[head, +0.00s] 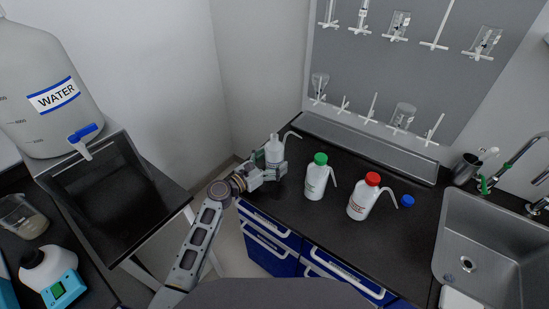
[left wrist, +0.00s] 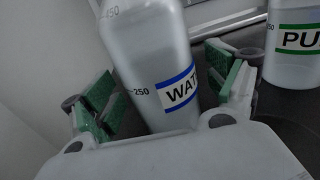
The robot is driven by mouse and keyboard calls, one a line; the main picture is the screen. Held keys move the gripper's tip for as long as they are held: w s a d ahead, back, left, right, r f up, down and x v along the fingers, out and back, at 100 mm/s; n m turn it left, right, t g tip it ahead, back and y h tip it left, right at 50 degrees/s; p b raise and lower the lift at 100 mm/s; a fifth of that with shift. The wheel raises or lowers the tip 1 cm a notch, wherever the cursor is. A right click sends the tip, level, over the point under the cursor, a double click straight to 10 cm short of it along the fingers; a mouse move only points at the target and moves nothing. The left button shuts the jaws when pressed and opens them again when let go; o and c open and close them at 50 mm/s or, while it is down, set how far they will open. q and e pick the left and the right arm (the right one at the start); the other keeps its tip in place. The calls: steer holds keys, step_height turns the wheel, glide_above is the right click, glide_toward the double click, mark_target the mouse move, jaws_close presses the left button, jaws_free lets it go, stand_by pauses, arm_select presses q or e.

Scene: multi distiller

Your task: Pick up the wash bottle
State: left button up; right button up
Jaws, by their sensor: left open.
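A white wash bottle (head: 273,149) with a bent spout stands at the left end of the black bench. In the left wrist view the bottle (left wrist: 150,55) shows a blue-edged label reading "WAT". My left gripper (head: 270,170) is open at this bottle. In the left wrist view its green-padded fingers (left wrist: 165,95) stand on either side of the bottle, with a gap visible on the left; contact on the right cannot be told. The bottle's base is hidden by the gripper. My right gripper is not in view.
A green-capped wash bottle (head: 316,182) and a red-capped one (head: 363,202) stand to the right, with a blue cap (head: 408,201) beside them. A sink (head: 480,240) is at the far right. A large water carboy (head: 45,100) stands at the left.

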arm_select(q)
steer(key=shift+w+d, duration=0.4)
steer(key=shift+d, duration=0.15)
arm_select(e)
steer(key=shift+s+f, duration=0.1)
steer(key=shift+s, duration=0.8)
arm_select(q)
steer(key=c, duration=0.8)
steer(key=shift+r, duration=0.1)
steer(key=shift+c, duration=0.4)
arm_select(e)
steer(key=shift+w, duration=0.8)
